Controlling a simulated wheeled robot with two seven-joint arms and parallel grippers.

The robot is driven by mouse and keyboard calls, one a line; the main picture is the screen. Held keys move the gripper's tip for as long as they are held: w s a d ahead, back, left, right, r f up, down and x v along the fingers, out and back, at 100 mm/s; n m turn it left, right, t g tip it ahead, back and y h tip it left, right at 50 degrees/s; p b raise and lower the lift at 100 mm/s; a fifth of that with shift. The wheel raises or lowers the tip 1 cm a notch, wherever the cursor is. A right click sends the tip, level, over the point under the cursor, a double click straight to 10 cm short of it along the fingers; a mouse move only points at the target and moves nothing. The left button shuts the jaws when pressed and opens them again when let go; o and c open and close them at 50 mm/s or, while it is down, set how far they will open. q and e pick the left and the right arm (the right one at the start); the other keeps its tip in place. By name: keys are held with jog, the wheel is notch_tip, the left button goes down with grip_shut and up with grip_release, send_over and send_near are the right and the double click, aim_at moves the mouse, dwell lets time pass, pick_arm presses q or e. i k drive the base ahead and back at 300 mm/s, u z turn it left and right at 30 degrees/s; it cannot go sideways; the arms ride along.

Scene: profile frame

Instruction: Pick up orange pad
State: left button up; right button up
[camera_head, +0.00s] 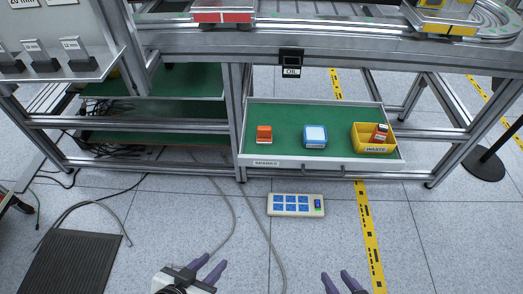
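An orange pad (264,134) lies on the green floor of the pulled-out drawer (285,112), at its left side. A second orange item (380,132) with a dark part leans in the yellow waste bin (374,148) at the drawer's right. My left gripper (215,261) is at the bottom of the view, low and to the left of the drawer, with its two purple fingers apart and nothing between them. My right gripper (336,274) is at the bottom edge, also with fingers apart and empty. Both are well away from the orange pad.
A blue-and-white block (315,136) sits mid-drawer between the pad and bin. A panel with blue buttons (295,205) lies on the floor before the drawer. The conveyor frame (320,55) overhangs the drawer's back. Cables and a black mat (70,262) are at left.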

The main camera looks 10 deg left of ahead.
aim_at(264, 136)
jog(key=u, duration=0.85)
jog(key=i, duration=0.55)
jog(key=z, duration=1.2)
